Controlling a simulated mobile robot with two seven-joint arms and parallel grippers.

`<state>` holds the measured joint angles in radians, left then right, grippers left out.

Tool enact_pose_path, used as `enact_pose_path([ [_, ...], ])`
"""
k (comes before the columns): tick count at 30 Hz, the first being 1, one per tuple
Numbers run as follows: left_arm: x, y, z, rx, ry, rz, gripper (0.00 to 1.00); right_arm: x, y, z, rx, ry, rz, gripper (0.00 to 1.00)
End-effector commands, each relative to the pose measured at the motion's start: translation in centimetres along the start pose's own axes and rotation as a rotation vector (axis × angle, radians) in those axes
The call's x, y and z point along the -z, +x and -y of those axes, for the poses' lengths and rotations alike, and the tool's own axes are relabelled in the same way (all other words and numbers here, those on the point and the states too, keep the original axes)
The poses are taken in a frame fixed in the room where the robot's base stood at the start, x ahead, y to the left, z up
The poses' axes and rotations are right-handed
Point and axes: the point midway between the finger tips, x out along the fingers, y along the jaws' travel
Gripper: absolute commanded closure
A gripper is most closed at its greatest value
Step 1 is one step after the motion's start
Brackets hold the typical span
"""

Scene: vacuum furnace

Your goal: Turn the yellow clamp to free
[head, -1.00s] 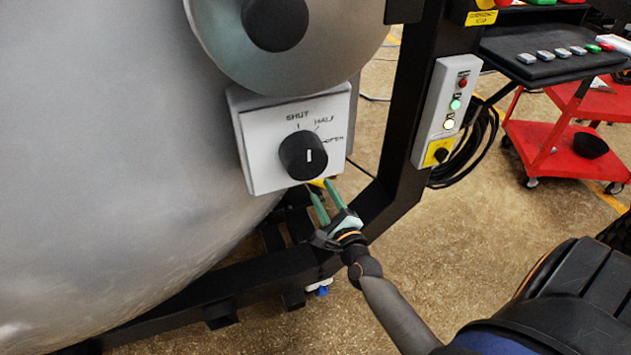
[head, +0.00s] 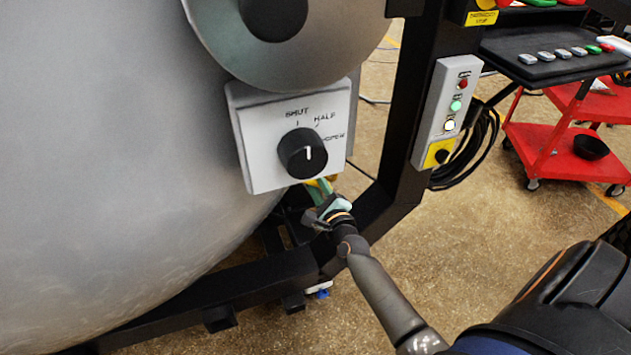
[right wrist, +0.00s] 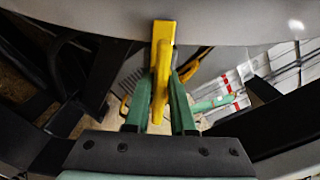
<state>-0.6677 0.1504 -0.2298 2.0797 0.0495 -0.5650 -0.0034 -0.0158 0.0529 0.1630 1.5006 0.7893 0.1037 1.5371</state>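The yellow clamp (right wrist: 163,45) hangs from under the rim of the big grey vessel, upright in the middle of the right wrist view. In the head view only small bits of yellow (head: 331,178) show below the white dial box. My right gripper (right wrist: 162,88) has its two green fingers on either side of the clamp's lower part, close against it, and looks shut on it. In the head view my right gripper (head: 321,187) reaches up from below, its fingertips partly hidden by the dial box. My left gripper is not in view.
The dial box (head: 258,150) with a black knob sits just above the right gripper. A black frame post (head: 398,130) with a button panel (head: 436,118) stands to its right. A red cart (head: 545,150) is farther right. The floor between is open.

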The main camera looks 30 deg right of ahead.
Motion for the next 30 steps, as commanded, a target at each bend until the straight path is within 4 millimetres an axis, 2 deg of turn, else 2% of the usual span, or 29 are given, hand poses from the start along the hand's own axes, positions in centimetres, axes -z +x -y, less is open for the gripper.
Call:
enact_pose_path([
  [1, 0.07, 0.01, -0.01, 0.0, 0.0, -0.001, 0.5, 0.01, -0.01, 0.0, 0.0, 0.0, 0.0, 0.84],
  [6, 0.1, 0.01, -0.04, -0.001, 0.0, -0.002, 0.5, 0.0, -0.02, 0.0, 0.0, 0.0, 0.0, 1.0],
  [22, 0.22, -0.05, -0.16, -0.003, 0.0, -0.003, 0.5, -0.01, -0.03, 0.01, 0.0, -0.016, 0.0, 1.0],
  [30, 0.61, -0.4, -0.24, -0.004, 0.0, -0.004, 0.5, -0.03, -0.02, 0.04, -0.002, -0.134, -0.001, 1.0],
])
